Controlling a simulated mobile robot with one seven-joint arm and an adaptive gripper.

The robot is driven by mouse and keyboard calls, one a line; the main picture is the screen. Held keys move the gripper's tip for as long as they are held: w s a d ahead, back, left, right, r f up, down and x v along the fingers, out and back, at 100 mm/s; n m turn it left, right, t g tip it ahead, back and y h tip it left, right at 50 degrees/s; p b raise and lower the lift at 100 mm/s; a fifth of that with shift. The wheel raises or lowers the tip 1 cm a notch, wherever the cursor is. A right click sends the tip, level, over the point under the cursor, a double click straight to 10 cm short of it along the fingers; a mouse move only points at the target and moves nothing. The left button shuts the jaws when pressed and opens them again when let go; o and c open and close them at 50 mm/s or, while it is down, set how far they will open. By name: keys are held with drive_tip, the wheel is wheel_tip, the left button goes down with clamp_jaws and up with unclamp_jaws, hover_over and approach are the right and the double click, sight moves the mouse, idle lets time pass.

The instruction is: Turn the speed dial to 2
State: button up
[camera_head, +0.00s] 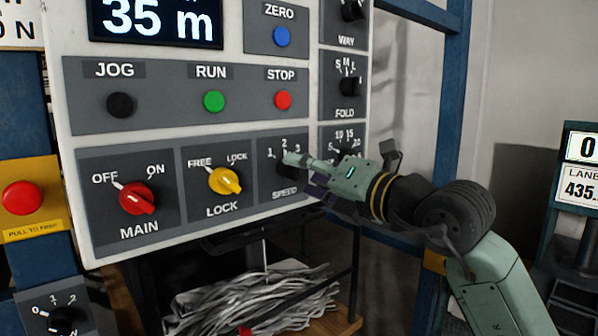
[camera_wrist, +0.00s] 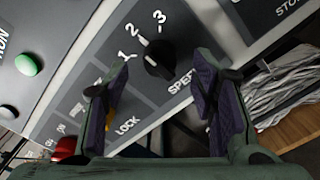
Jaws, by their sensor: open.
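The speed dial is a black knob on the grey SPEED plate, with marks 1, 2 and 3 around it. In the head view the dial (camera_head: 284,170) is partly hidden behind my gripper (camera_head: 302,174). In the wrist view the dial (camera_wrist: 158,63) lies between and just beyond the fingertips of my gripper (camera_wrist: 162,78). Its white pointer line appears to aim near the 2. My gripper is open, with one finger on each side of the dial. I cannot tell whether a finger touches it.
The yellow LOCK knob (camera_head: 225,181) and red MAIN knob (camera_head: 137,198) sit left of the speed dial. The FOLD knob (camera_head: 349,86) is above right. JOG, RUN and STOP (camera_head: 283,100) buttons are above. Grey strips (camera_head: 250,295) lie in a pile below the panel.

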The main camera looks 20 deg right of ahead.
drive_tip(key=v, duration=0.9)
drive_tip(key=shift+s, duration=0.15)
